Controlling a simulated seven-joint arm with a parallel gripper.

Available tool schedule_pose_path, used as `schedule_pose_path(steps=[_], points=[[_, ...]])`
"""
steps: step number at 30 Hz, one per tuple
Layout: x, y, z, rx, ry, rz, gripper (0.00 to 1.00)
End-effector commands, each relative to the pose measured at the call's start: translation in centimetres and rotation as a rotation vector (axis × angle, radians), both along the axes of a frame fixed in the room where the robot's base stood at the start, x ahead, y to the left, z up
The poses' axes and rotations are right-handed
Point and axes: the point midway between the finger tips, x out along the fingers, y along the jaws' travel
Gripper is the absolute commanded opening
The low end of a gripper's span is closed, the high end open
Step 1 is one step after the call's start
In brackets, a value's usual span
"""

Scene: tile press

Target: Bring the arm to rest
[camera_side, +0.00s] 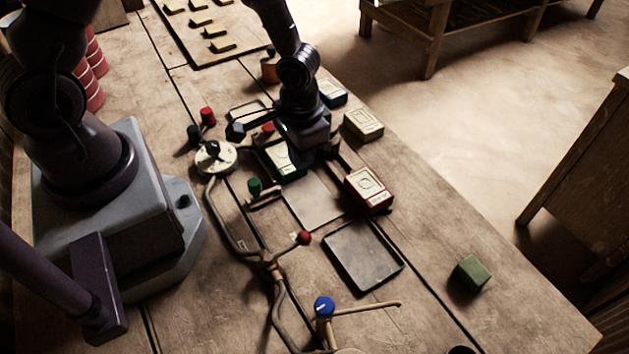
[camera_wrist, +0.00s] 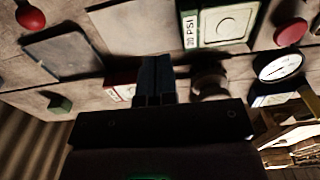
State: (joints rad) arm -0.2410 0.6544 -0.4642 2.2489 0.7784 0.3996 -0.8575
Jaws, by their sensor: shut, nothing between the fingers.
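My gripper (camera_side: 325,152) hangs over the middle of the table, just right of a green-edged cream tile block. In the wrist view its two dark fingers (camera_wrist: 155,80) are together with nothing between them. The green-edged block (camera_side: 283,160) shows in the wrist view (camera_wrist: 222,25) with "20 PSI" on its side. A red-edged block (camera_side: 369,190) lies to the lower right of the gripper, partly hidden behind the fingers in the wrist view. I cannot tell the exact height of the fingertips above the table.
Nearby are a yellowish block (camera_side: 363,124), a blue-edged block (camera_side: 332,92), a round gauge (camera_side: 215,157) and a dark shallow tray (camera_side: 362,255). A green cube (camera_side: 472,272) sits near the right edge. Bent pipes with a red knob (camera_side: 304,238) and blue knob (camera_side: 324,305) run along the front.

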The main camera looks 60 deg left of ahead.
Motion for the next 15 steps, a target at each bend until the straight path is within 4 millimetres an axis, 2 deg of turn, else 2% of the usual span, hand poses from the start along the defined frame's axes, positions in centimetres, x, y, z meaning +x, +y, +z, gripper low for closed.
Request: schedule_pose_path(steps=[2,5,9,15], points=[[-0.3,0.2,0.0,0.011,0.016,-0.039,0.00],[-1.8,1.1,0.0,0.040,0.084,-0.089,0.00],[-2.7,3.7,3.2,0.116,0.118,-0.114,0.00],[-3.8,5.9,8.9,0.176,0.092,-0.100,0.00]])
